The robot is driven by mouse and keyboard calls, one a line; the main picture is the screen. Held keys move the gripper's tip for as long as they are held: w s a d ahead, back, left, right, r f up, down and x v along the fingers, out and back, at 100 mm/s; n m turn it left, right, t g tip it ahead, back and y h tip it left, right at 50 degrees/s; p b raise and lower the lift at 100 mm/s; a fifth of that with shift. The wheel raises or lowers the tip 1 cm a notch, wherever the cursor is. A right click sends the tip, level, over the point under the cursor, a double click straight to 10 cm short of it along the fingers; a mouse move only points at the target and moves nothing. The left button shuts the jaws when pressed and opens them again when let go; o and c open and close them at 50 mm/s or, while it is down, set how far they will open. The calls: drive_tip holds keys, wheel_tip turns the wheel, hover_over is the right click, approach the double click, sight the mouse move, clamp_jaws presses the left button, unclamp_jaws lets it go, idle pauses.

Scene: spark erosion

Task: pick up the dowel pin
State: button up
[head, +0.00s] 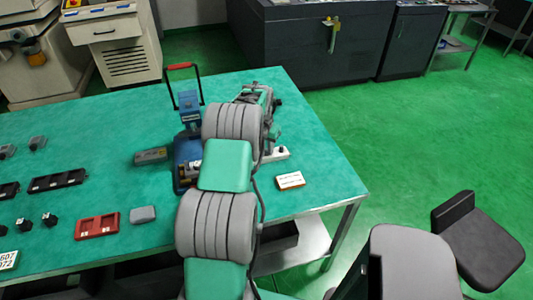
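I cannot make out the dowel pin in the head view; it may be too small or hidden behind my arm. My arm reaches forward over the green-topped table (330,165) and covers part of it. My gripper (266,100) is at the far end of the arm, over the right part of the table. Its fingertips are not clear, so I cannot tell whether it is open, shut or holding something.
A blue press-like device (188,110) with a red handle stands left of my arm. A white-topped small box (290,180) lies to the right. A grey block (143,215), a red tray (97,226) and a black tray (57,181) lie left. The table's right end is mostly clear.

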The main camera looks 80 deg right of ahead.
clamp_jaws()
idle(0.4)
